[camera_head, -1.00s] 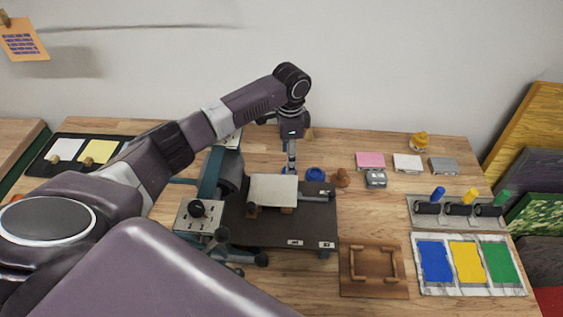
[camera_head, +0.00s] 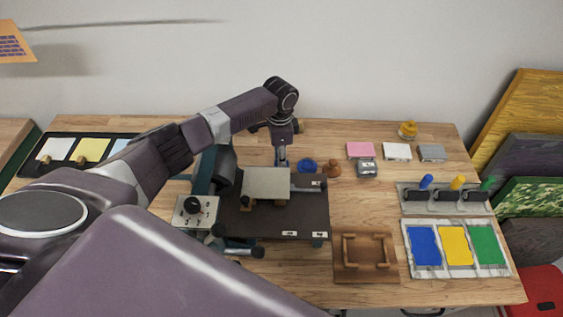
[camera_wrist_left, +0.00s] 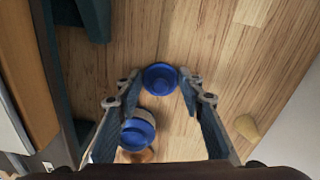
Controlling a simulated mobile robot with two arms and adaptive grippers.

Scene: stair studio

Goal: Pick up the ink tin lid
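In the left wrist view, a round blue piece with a raised middle, which looks like the ink tin lid (camera_wrist_left: 160,78), lies on the wooden table between my left fingertips. I cannot tell whether the fingers touch it. A second blue round thing, probably the ink tin (camera_wrist_left: 138,133), sits nearer the palm, partly behind a finger. In the head view, a blue round tin (camera_head: 307,166) stands just right of my left gripper (camera_head: 282,162), which points down behind the press. The lid is not clearly visible there. The left gripper is open. My right gripper is not in view.
The press (camera_head: 255,219) stands close in front of the gripper. A brown knobbed object (camera_head: 332,169) is right of the tin. Pink (camera_head: 360,149), white and grey blocks lie farther right. A wooden frame (camera_head: 365,273) and colour tray (camera_head: 410,272) are at front right.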

